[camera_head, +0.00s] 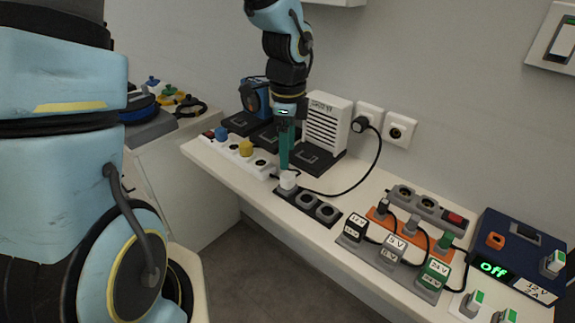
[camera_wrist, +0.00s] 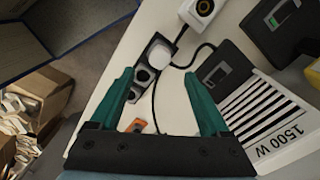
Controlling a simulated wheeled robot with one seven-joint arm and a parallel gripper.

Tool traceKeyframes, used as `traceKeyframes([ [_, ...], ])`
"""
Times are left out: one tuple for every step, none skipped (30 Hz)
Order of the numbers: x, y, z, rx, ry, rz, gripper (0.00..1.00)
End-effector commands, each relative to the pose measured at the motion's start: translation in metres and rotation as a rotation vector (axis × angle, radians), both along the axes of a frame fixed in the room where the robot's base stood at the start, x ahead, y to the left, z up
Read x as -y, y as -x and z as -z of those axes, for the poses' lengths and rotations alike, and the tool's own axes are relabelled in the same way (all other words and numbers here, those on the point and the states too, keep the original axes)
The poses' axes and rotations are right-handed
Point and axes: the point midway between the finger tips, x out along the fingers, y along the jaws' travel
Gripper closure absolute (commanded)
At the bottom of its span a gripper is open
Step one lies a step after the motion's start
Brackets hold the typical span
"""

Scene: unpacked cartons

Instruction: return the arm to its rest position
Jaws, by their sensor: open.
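My gripper (camera_head: 287,150) hangs from my blue arm over the shelf, pointing down, with teal fingers. In the wrist view my gripper (camera_wrist: 163,98) has its two teal fingers spread wide with nothing held between them. Below the fingers is a black socket strip (camera_head: 306,200) with a white plug (camera_head: 288,180) in its end socket. The white plug also shows in the wrist view (camera_wrist: 161,55), beyond the fingertips. I cannot tell from the head view whether the fingertips touch the plug.
A white strip with a yellow plug (camera_head: 246,147) lies left. Labelled adapters (camera_head: 390,250) and a blue power supply (camera_head: 515,250) reading "off" stand right. Cartons (camera_wrist: 40,95) lie below.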

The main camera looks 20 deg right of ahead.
Motion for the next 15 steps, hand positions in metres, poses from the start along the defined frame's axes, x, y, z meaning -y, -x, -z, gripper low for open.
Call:
traceKeyframes([
  [0.000,-0.001,-0.008,0.003,0.002,-0.003,0.20],
  [0.000,-0.001,-0.013,0.003,0.002,-0.002,0.20],
  [0.000,-0.001,-0.017,0.003,0.002,-0.002,0.20],
  [0.000,-0.001,-0.020,0.002,0.001,-0.001,0.20],
  [0.000,0.000,-0.022,0.001,0.001,-0.001,0.20],
  [0.000,0.000,-0.024,0.001,0.001,0.000,0.20],
  [0.000,0.000,-0.026,0.001,0.001,0.000,0.20],
  [0.000,0.000,-0.027,0.001,0.001,0.000,0.20],
  [0.000,0.000,-0.028,0.000,0.000,0.000,0.20],
  [-0.001,0.000,-0.028,0.000,0.000,-0.004,0.20],
  [-0.003,-0.001,-0.028,0.001,-0.001,-0.016,0.20],
  [-0.008,-0.003,-0.028,0.003,-0.001,-0.051,0.20],
  [-0.014,-0.006,-0.029,0.005,0.000,-0.093,0.20],
  [-0.023,-0.009,-0.029,0.009,0.001,-0.152,0.20],
  [-0.038,-0.014,-0.030,0.014,0.002,-0.257,0.20],
])
